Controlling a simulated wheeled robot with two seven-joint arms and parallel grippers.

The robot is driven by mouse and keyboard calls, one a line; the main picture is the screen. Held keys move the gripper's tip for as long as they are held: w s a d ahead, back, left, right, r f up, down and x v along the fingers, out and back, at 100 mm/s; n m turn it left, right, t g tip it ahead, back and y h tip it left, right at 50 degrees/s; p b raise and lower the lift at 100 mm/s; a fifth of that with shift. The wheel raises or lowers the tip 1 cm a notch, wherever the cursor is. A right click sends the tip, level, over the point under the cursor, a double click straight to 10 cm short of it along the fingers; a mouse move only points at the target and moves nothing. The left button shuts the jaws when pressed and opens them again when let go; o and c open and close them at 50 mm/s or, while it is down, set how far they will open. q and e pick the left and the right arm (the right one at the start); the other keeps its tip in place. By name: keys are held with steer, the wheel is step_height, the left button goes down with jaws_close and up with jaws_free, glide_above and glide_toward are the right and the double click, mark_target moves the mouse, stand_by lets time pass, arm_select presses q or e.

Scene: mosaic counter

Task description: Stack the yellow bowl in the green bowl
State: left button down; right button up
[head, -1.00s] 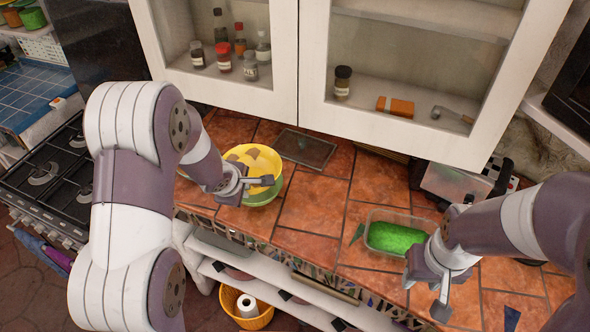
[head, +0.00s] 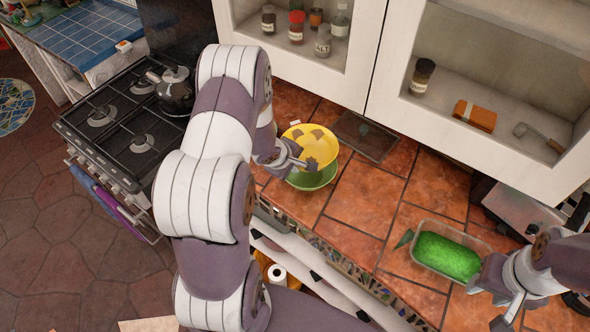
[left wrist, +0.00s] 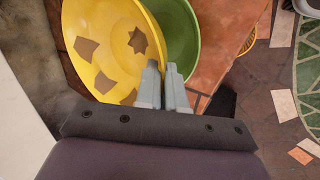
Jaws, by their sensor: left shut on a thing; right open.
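The yellow bowl (head: 318,143), with brown patches inside, is on the counter's left part in the head view. The green bowl (head: 314,183) shows below its front edge. My left gripper (head: 302,163) is shut on the yellow bowl's near rim. In the left wrist view the yellow bowl (left wrist: 112,35) is large, and the green bowl (left wrist: 181,35) shows to its right, partly covered by it. Whether the bowls touch cannot be told. My right gripper (head: 510,308) is open and empty by the counter's front edge at right.
A clear tub with green contents (head: 447,255) stands near my right gripper. A dark flat plate (head: 366,136) lies behind the bowls. Glass-front cabinets (head: 375,50) hang over the counter. A stove (head: 125,140) with a kettle (head: 174,92) is at left. The tiles between bowls and tub are clear.

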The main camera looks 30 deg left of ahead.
arm_select(q)
steer(key=f, duration=0.3)
steer(key=shift+s+d+f, duration=0.15)
steer(key=shift+s+d, duration=0.05)
steer(key=shift+s, duration=0.15)
steer(key=shift+w+a+f, duration=0.1)
steer(key=shift+w+f, duration=0.05)
steer(key=shift+f, duration=0.35)
arm_select(e)
steer(key=shift+s+d+f, duration=0.15)
steer(key=shift+s+f, duration=0.15)
arm_select(q)
steer(key=shift+f+b, duration=0.15)
steer(key=shift+b, duration=0.15)
steer(key=c, duration=1.5)
jaws_free()
